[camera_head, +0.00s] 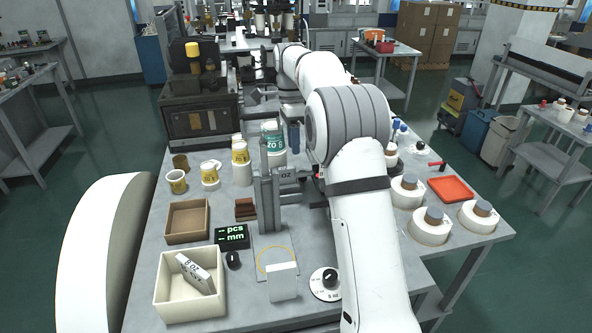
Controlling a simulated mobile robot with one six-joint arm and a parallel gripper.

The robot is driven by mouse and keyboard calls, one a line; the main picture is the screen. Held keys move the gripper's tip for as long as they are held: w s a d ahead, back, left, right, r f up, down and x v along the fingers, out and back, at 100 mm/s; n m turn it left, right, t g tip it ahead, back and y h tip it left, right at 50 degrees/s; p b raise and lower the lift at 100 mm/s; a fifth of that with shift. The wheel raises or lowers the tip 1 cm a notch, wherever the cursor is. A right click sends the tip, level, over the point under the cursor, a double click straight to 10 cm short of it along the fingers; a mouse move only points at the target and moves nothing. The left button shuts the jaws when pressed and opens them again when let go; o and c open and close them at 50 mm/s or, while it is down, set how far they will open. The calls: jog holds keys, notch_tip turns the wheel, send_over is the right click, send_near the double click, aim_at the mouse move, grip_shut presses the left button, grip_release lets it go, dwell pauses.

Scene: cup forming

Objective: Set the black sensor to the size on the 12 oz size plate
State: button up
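A grey upright stand (267,205) with two posts stands on the table just left of my arm. A small plate marked "OZ" (287,176) sits at the stand's right side; its number cannot be read. A light size plate (197,273) leans in the cream bin at front left, its number unclear. A small black rounded object (233,260) lies beside that bin; I cannot tell whether it is the sensor.
A black display reading "pcs" and "mm" (232,237) stands behind the cream bin (175,313). A brown tray (172,238), several printed cups (176,182) and a round dial (325,284) are nearby. White rolls (430,232) and a red tray (450,195) stand right of my arm.

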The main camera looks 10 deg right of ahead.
aim_at(306, 173)
jog(key=f, duration=0.2)
jog(key=s+f, duration=0.1)
jog(key=f, duration=0.4)
jog(key=shift+s+f+p, duration=0.2)
jog(key=shift+s+p, duration=0.1)
jog(key=shift+c, duration=0.3)
grip_shut()
